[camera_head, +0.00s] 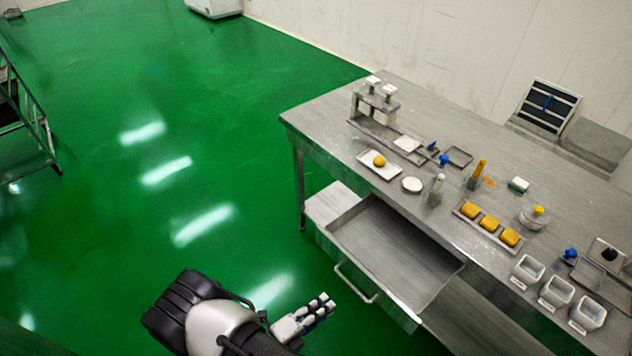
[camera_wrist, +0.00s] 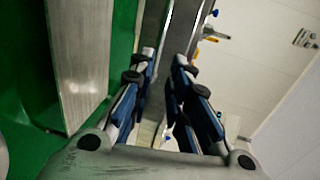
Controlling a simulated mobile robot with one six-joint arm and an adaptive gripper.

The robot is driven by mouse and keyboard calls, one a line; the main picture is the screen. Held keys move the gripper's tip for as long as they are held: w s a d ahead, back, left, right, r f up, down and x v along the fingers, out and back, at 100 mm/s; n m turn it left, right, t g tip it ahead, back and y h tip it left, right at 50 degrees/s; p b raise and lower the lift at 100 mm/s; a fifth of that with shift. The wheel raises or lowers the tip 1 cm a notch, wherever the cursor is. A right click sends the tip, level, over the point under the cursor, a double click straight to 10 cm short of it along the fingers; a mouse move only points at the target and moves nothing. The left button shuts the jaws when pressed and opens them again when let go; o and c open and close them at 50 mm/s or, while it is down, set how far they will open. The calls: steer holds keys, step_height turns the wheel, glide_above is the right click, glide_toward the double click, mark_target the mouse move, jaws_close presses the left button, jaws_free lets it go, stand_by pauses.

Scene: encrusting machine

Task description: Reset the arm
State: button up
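My gripper (camera_head: 318,310) is in the lower middle of the head view, over the green floor and to the left of the metal table's open drawer. In the wrist view its two blue and grey fingers (camera_wrist: 165,62) lean inward, with a clear gap between their tips and nothing held. The gripper is apart from the table and the drawer. My arm is folded low beside my black and white body parts.
The metal table (camera_head: 335,112) carries a white tray with a yellow ball (camera_head: 379,161), a tray of yellow blocks (camera_head: 490,223) and white containers (camera_head: 558,292). Its drawer (camera_head: 395,250) sticks out, handle (camera_head: 355,284) towards my gripper. A rack (camera_head: 30,120) stands far left; the floor between is free.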

steer(key=d+r+m+g+y, duration=0.1)
steer(key=d+r+m+g, duration=0.2)
steer(key=r+m, duration=0.55)
steer(key=d+r+m+g+y, duration=0.2)
steer(key=r+m+g, duration=0.2)
steer(key=r+m, duration=0.4)
steer(key=d+r+m+g+y, duration=0.1)
steer(key=d+r+m+g, duration=0.2)
steer(key=r+m, duration=0.5)
steer(key=s+d+r+m+t+y, duration=0.1)
steer(key=s+r+m+t+y, duration=0.1)
steer(key=s+r+m+y, duration=0.2)
steer(key=s+d+r+m+t+y, duration=0.2)
steer(key=s+r+m, duration=0.6)
steer(key=r+m, duration=0.4)
steer(key=shift+s+r+m+t+y, duration=0.2)
steer(key=shift+m+t+y, duration=0.3)
steer(key=shift+m+y, duration=0.9)
steer(key=shift+w+d, duration=0.1)
steer(key=shift+d, duration=0.05)
